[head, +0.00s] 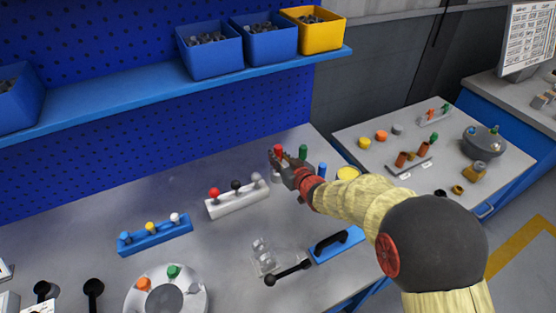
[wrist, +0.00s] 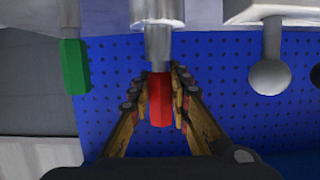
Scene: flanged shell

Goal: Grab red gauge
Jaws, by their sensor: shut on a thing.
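The red gauge (wrist: 160,98) has a red grip and a grey metal shaft, and it sits between my gripper's fingers in the wrist view. In the head view its red top (head: 278,149) shows at the fingertips, over the bench. My gripper (wrist: 161,75) is shut on the red grip, with one finger on each side. In the head view my gripper (head: 279,160) reaches the row at the back of the bench. The shaft meets a lighter metal collar and a pale block in the wrist view. Whether it is still seated there I cannot tell.
A green-handled piece (head: 303,152) and a blue one (head: 322,170) stand close to the right of my gripper. A white holder (head: 238,203) with red, black and grey knobs lies to the left. A blue shelf (head: 200,85) with bins hangs above the bench.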

